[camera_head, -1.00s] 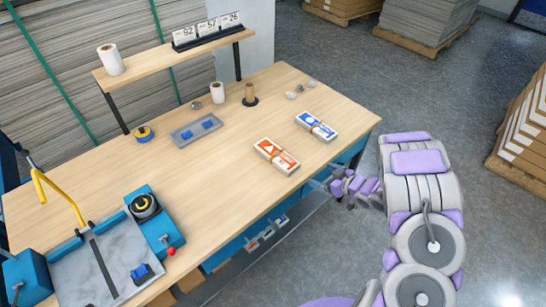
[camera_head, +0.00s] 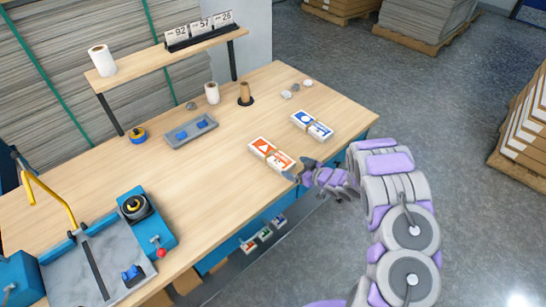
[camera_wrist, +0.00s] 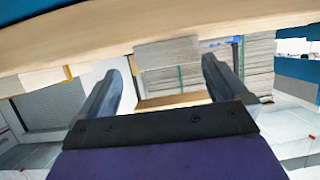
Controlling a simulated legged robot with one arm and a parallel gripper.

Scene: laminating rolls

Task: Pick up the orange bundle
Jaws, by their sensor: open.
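The orange bundle (camera_head: 271,154), white with orange markings and a band around it, lies flat near the front edge of the wooden table (camera_head: 190,230). A similar blue-marked bundle (camera_head: 312,126) lies to its right and farther back. My gripper (camera_head: 296,172) is at the table's front edge, close to the near right end of the orange bundle. In the wrist view my gripper (camera_wrist: 160,85) shows two fingers spread apart with nothing between them. The table edge (camera_wrist: 150,38) crosses the top of that view, and no bundle shows there.
A grey tray (camera_head: 191,131) with blue pieces, a white roll (camera_head: 212,93) and a brown roll (camera_head: 245,95) stand behind the bundles. A blue-sided machine (camera_head: 100,250) takes the left end. The tabletop around the orange bundle is clear.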

